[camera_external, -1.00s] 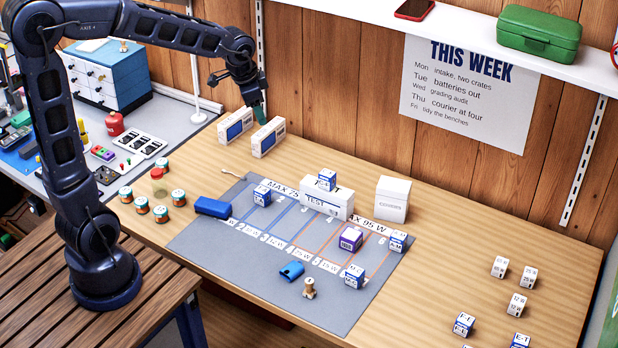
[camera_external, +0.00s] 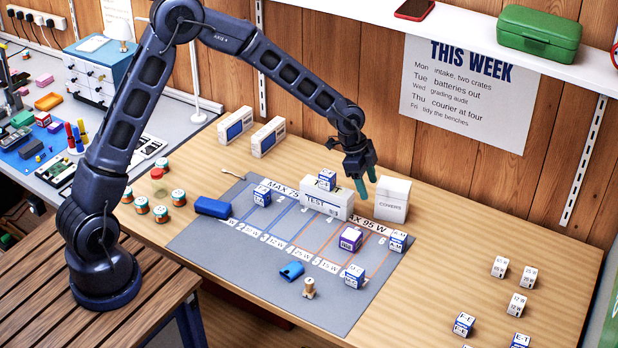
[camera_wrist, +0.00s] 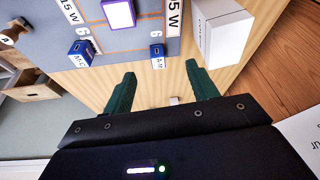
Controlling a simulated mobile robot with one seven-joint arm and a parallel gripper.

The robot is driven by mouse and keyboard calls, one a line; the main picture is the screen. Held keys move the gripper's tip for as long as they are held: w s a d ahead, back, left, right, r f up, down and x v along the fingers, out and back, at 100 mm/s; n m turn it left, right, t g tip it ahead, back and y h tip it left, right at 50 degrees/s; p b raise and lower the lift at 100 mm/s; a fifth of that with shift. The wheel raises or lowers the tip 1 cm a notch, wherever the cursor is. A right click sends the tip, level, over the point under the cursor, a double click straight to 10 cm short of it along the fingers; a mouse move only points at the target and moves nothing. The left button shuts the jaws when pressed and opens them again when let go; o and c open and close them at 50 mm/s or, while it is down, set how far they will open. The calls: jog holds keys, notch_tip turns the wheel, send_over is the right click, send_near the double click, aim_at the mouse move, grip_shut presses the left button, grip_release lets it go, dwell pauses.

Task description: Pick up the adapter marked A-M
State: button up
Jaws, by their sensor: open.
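A small blue-and-white adapter (camera_wrist: 157,52) with lettering that seems to read A-M lies ahead of my fingers in the wrist view. In the external view this adapter (camera_external: 398,241) sits at the right edge of the grey mat (camera_external: 240,262), by the MAX 95 W label. My gripper (camera_external: 365,184) is open and empty, above the back of the mat between the TEST box and the white covers box. In the wrist view my gripper (camera_wrist: 160,72) has its green fingers spread to either side of the adapter's line, apart from it.
The white covers box (camera_external: 392,199) stands close to my gripper, and the TEST box (camera_external: 327,202) with an adapter on top is to its left. A purple-edged box (camera_external: 351,239) and another adapter (camera_external: 354,277) are nearby.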

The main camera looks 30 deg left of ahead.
jog(key=m, duration=0.1)
send_near(398, 234)
jog(key=a+f, duration=0.1)
jog(key=shift+g+h, duration=0.4)
jog(key=x, duration=0.5)
jog(key=shift+w+d+f, duration=0.1)
jog(key=shift+w+f, duration=0.05)
jog(key=shift+f, duration=0.05)
jog(key=shift+x, duration=2.7)
jog(key=shift+w+d+r, duration=0.15)
jog(key=shift+w+d, duration=0.05)
jog(key=c, duration=1.1)
jog(key=shift+o, duration=0.2)
jog(key=shift+r, duration=0.1)
